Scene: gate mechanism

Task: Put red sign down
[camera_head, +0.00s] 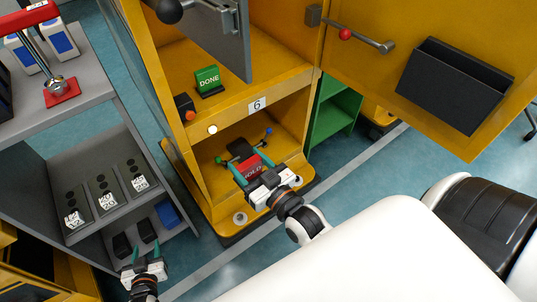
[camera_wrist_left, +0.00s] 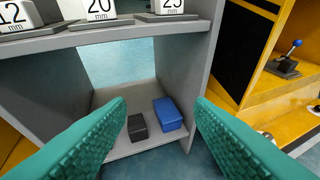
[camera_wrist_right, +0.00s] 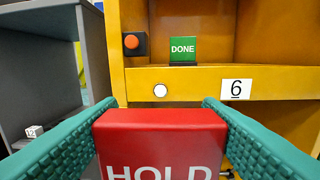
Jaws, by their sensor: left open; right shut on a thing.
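The red sign (camera_head: 249,167), marked HOLD, is in my right gripper (camera_head: 251,166) in front of the lower compartment of the yellow cabinet. In the right wrist view the red sign (camera_wrist_right: 160,142) sits between the two teal fingers, its lettering facing the camera. My right gripper is shut on it. My left gripper (camera_head: 140,252) is open and empty beside the grey shelf unit at the lower left. In the left wrist view its fingers (camera_wrist_left: 160,125) are spread wide. The red sign's lower part is out of frame in the right wrist view.
The lower compartment holds a blue-knobbed lever (camera_head: 267,132) and a green-knobbed one (camera_head: 219,159). A blue box (camera_wrist_left: 168,114) and a dark block (camera_wrist_left: 137,128) lie on the grey lower shelf.

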